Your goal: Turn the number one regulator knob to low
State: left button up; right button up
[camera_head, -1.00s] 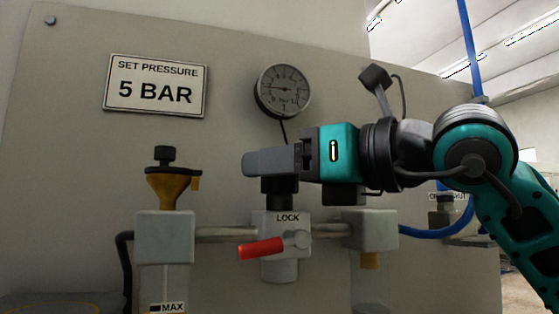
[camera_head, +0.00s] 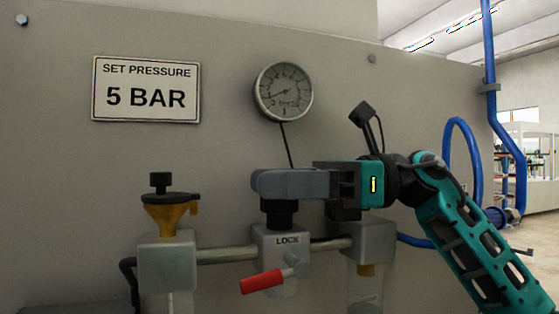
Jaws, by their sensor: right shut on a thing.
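The black regulator knob (camera_head: 281,214) sits on top of the grey regulator block (camera_head: 279,239) marked LOCK, under the pressure gauge. My right gripper (camera_head: 272,185) comes in from the right and is shut on the knob. Its grey fingers hide the knob's upper part; only its lower part shows beneath them. The gauge (camera_head: 284,92) stands above, its needle pointing to the lower left. A red-handled lever (camera_head: 262,281) juts to the left from the front of the block. No number label for the regulator is legible. My left gripper is not in view.
A yellow filler cup with a black cap (camera_head: 170,213) stands on the grey block (camera_head: 167,262) to the left. A sign reading SET PRESSURE 5 BAR (camera_head: 146,90) is on the panel. Blue hoses (camera_head: 489,60) run at the right.

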pick_arm(q)
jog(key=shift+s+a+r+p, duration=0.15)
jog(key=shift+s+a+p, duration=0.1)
jog(key=shift+p, duration=0.15)
pick_arm(e)
jog(key=shift+n+g, duration=0.5)
jog(key=shift+g, duration=0.2)
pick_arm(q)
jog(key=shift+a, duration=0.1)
pick_arm(e)
jog(key=shift+g+h, duration=0.3)
jog(key=o, duration=0.9)
jog(key=shift+o, duration=0.2)
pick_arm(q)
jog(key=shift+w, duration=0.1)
